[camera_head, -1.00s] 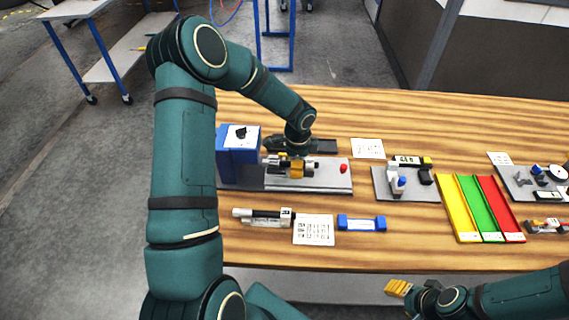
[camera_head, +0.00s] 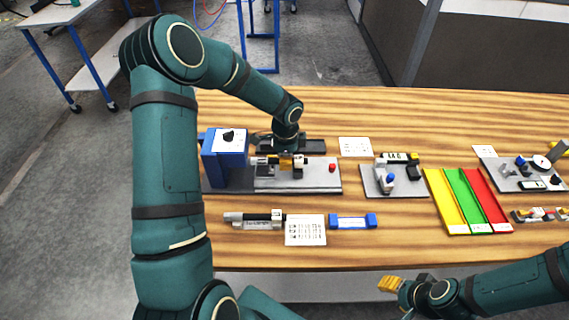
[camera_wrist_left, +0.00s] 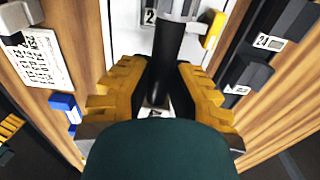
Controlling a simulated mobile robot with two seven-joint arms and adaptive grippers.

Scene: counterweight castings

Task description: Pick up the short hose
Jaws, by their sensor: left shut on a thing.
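A dark, tube-like piece, which I take to be the short hose (camera_wrist_left: 168,58), stands between the yellow fingers of my left gripper (camera_wrist_left: 163,88) in the left wrist view. The fingers are shut on it. Its far end meets a grey and white fitting (camera_wrist_left: 178,12); I cannot tell if they are joined. In the head view my left gripper (camera_head: 291,163) is low over the grey base plate (camera_head: 318,181), right of the blue box; the hose is hard to make out there. My right gripper (camera_head: 390,285) is off the table's front edge, and its finger gap is not clear.
The blue box (camera_head: 220,165) with a dial stands left of the left gripper. A red knob (camera_head: 332,168) is to its right. A printed sheet (camera_head: 305,231) and a blue-ended bar (camera_head: 352,222) lie in front. Yellow, green and red trays (camera_head: 467,200) lie further right.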

